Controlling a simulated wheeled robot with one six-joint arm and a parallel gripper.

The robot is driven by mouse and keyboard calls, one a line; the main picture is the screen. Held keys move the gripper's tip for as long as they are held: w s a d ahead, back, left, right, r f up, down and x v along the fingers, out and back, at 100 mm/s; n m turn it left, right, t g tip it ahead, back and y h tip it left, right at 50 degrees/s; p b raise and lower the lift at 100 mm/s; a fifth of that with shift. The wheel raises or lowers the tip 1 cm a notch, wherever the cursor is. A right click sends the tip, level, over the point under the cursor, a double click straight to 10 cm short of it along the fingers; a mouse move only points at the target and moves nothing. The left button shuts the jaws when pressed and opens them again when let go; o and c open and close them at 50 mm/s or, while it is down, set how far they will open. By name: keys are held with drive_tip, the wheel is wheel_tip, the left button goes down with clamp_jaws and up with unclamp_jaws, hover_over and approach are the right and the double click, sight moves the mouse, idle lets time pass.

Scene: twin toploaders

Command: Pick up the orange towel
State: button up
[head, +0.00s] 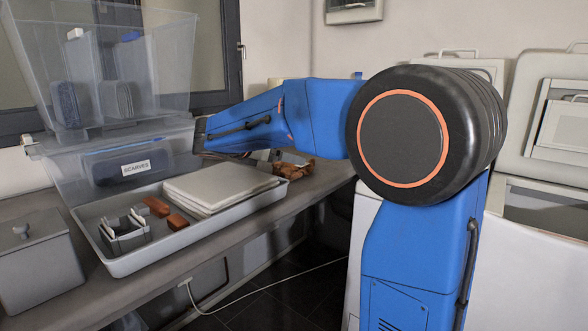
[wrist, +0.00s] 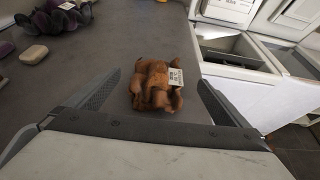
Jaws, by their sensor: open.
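The orange towel (wrist: 152,85) is a crumpled orange-brown bundle with a small white tag, lying on the grey counter in the wrist view. In the head view the towel (head: 296,170) lies on the counter beyond the tray, partly hidden by my arm. My gripper (wrist: 158,82) is open. In the wrist view its two fingers stand apart, one to each side of the towel, and nothing is held. The towel shows between the fingers; I cannot tell how far below them it is. In the head view my arm reaches left over the tray.
A grey tray (head: 182,239) with folded white cloths (head: 220,186) and small items stands on the counter. Clear bins (head: 120,165) are stacked behind it, and a lidded grey box (head: 38,262) stands left. White toploaders (wrist: 232,60) border the counter at right. A dark purple item (wrist: 55,15) lies at upper left.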

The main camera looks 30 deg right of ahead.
drive_tip(key=shift+x, duration=4.35)
drive_tip(key=shift+a, duration=0.1)
